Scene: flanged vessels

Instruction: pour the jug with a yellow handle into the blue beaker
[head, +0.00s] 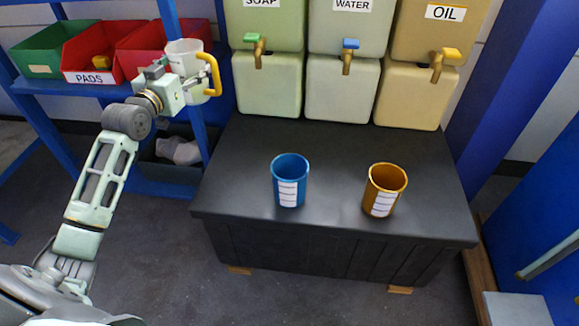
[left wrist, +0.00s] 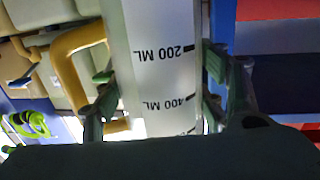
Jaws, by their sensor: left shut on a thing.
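The white jug with a yellow handle (head: 186,55) is at the upper left in the head view, roughly upright, its handle facing right. My left gripper (head: 180,80) is shut on the jug's body. The left wrist view shows the jug's wall (left wrist: 155,50) with volume marks between the two fingers of my left gripper (left wrist: 160,95), and the handle off to the left. The blue beaker (head: 290,182) stands upright on the dark bench, to the right of and below the jug. My right gripper is not in view.
An orange beaker (head: 384,190) stands on the dark bench (head: 330,150), right of the blue one. Tanks labelled SOAP, WATER (head: 345,90) and OIL, with taps, stand behind. A blue rack with red (head: 95,50) and green (head: 45,50) bins is at left, beside the jug.

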